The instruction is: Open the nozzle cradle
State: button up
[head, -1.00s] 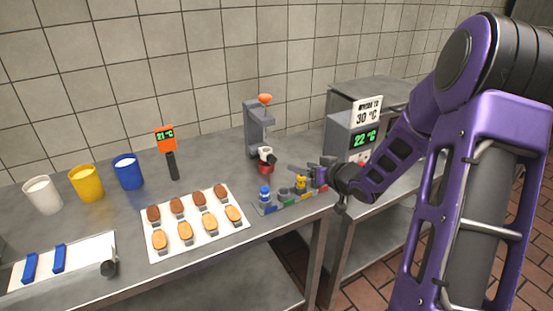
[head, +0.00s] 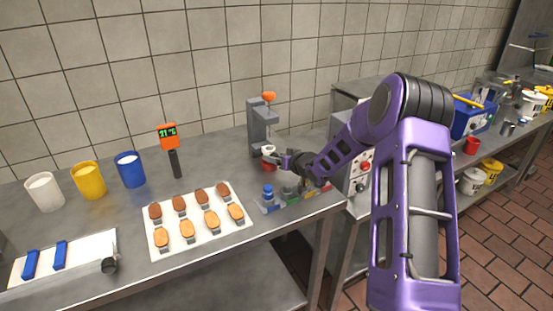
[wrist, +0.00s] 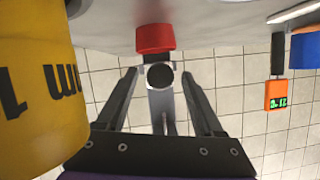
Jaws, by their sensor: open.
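The grey dispenser stand (head: 256,125) with an orange knob (head: 268,96) stands near the wall at the back of the table. Low on its front are a white part (head: 268,150) and a red part (head: 268,164); I cannot tell which of these belongs to the cradle. My gripper (head: 284,158) is just right of them, open and empty. In the wrist view, which is upside down, the fingers of my gripper (wrist: 159,72) are apart, with a dark round opening (wrist: 159,77) of the stand seen between them. The red part (wrist: 155,38) shows beyond the fingertips.
A rack of coloured nozzles, including a blue one (head: 267,192), stands below my gripper. A large yellow object (wrist: 35,75) with dark lettering fills the wrist view's left side. A tray (head: 200,220) of eclairs, a thermometer (head: 169,137) and cups, including a blue one (head: 130,170), are left.

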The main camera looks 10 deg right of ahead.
jog(key=shift+w+a+f, duration=0.1)
jog(key=shift+w, duration=0.1)
grip_shut()
dwell(0.3)
dwell(1.1)
